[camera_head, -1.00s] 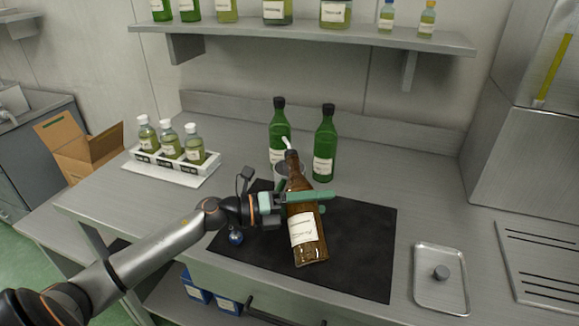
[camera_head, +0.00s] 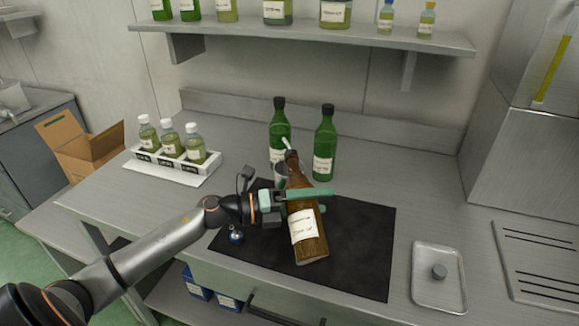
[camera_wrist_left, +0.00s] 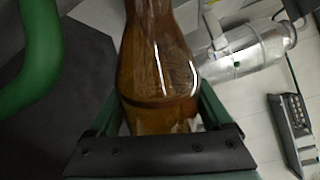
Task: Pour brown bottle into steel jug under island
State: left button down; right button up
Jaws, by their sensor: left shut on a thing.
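The brown bottle (camera_head: 306,225) with a white label is held tilted over the black mat, its neck up and leaning left and away from me. My left gripper (camera_head: 318,200) is shut around its body. In the left wrist view the brown bottle (camera_wrist_left: 160,70) fills the space between the fingers of my left gripper (camera_wrist_left: 155,112). The steel jug (camera_head: 281,172) shows only in part behind the bottle's neck. It shows better in the left wrist view (camera_wrist_left: 255,52), a shiny vessel right of the bottle. I cannot see any liquid flowing. My right gripper is out of view.
Two green bottles (camera_head: 324,150) stand close behind the jug. A white rack (camera_head: 178,160) with small bottles is at the left, and a metal tray (camera_head: 420,296) at the right. The black mat (camera_head: 365,240) is clear on its right. A shelf (camera_head: 300,35) hangs above.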

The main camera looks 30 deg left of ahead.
pick_arm(q)
jog(key=shift+r+p, duration=0.4)
jog(key=shift+w+a+r+n+p, duration=0.1)
jog(key=shift+w+a+n+p, duration=0.15)
jog(key=shift+n+p, duration=0.65)
dwell(1.6)
jog(key=shift+r+n+p, duration=0.3)
jog(key=shift+n+p, duration=0.1)
jog(key=shift+p, duration=0.15)
dwell(1.5)
